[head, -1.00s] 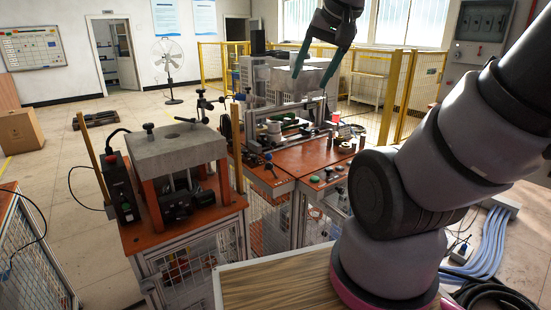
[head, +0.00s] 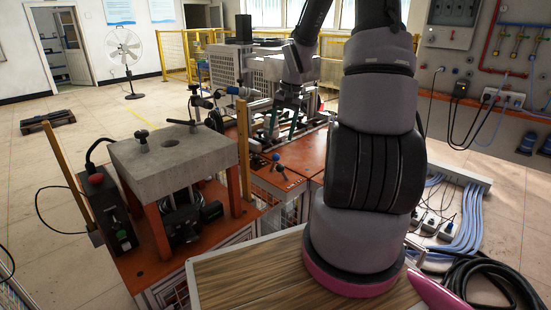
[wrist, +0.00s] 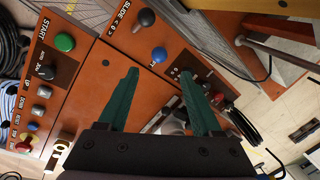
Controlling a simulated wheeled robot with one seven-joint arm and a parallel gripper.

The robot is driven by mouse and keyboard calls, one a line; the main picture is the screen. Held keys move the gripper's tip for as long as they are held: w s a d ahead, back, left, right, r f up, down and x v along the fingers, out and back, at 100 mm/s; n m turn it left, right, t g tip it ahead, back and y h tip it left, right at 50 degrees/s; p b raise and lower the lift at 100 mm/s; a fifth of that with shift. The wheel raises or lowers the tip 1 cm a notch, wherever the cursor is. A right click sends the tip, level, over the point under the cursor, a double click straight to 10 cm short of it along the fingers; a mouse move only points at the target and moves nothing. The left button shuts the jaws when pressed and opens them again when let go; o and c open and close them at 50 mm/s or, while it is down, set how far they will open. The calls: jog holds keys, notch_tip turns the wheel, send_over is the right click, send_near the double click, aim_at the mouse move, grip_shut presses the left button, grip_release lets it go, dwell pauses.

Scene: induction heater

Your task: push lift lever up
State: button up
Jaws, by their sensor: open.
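In the wrist view, a lever with a black ball (wrist: 146,17) and a blue ball (wrist: 159,54) stand near the "SLIDE" lettering on the orange panel. The blue ball appears just beyond the fingertips, with no contact visible.
A button panel (wrist: 43,92) with a green START button and several others lies left in the wrist view. A grey-topped press (head: 190,152) stands left of the table in the head view. The white machine (head: 285,75) is behind. Open floor lies at far left.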

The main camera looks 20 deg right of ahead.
aim_at(276, 156)
jog(key=f, duration=0.3)
jog(key=a+f, duration=0.1)
jog(key=f, duration=0.3)
jog(key=w+f, duration=0.1)
jog(key=f, duration=0.2)
jog(key=shift+a+f, duration=0.2)
jog(key=shift+a, duration=0.1)
grip_shut()
dwell(1.0)
